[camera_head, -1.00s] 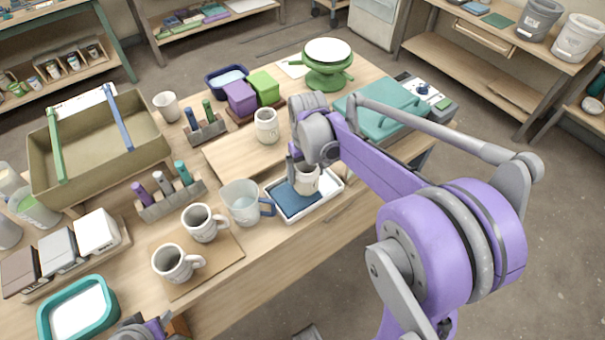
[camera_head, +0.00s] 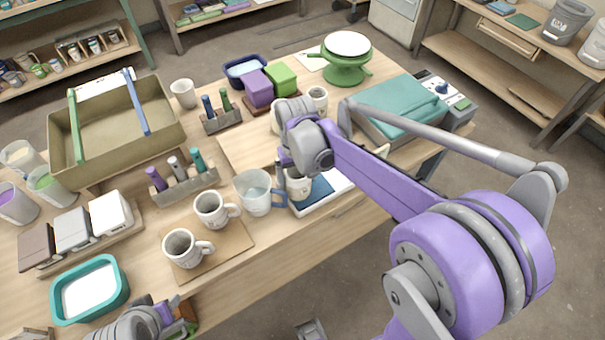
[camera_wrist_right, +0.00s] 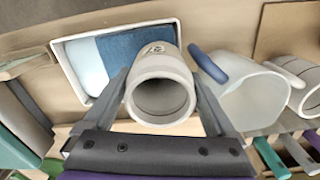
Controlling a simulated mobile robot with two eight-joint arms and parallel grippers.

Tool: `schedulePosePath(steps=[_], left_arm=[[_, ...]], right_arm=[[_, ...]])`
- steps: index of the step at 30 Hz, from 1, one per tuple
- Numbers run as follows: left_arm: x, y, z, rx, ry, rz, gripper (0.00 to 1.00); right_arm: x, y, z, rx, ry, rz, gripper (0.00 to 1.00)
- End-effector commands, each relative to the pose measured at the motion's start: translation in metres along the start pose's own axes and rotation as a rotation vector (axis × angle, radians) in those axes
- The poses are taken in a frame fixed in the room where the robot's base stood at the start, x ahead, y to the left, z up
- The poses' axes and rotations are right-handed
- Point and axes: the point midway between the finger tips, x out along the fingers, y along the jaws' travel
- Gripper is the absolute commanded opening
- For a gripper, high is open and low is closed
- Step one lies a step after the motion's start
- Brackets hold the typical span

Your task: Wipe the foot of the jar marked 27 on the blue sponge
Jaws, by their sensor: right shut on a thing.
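My right gripper (camera_head: 288,163) is shut on a pale jar (camera_head: 299,186); the right wrist view shows its fingers on both sides of the jar (camera_wrist_right: 162,85). A small dark mark on the jar looks like 27 but is blurred. The blue sponge (camera_head: 320,190) lies in a white tray and also shows behind the jar in the right wrist view (camera_wrist_right: 120,50). The jar is upright at the sponge's left part. Its foot is hidden in the wrist view, and I cannot tell whether it touches the sponge. My left gripper (camera_head: 165,308) is at the lower left, its jaws unclear.
A clear pitcher (camera_head: 254,193) with a blue handle stands close left of the white tray (camera_head: 340,184). Two mugs (camera_head: 214,209) stand on a brown board. Other pale jars (camera_head: 317,98) stand behind my right arm. A teal basin (camera_head: 90,290) is at the front left.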

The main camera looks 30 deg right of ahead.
Motion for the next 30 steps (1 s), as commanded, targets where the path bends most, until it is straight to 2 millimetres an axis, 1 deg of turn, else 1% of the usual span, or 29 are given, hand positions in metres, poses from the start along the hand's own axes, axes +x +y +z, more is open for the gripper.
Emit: schedulePosePath(steps=[8, 11, 30], left_arm=[[0.000, 0.000, 0.000, 0.000, 0.000, 0.000, 0.50], [-0.002, 0.000, -0.002, 0.000, 0.001, 0.000, 0.50], [-0.037, 0.000, -0.036, 0.000, 0.030, 0.000, 0.50]], right_arm=[[0.000, -0.001, 0.000, -0.001, -0.001, -0.002, 0.11], [-0.004, -0.001, 0.000, -0.001, -0.001, -0.003, 0.11], [-0.066, -0.001, -0.001, -0.001, 0.002, -0.002, 0.11]])
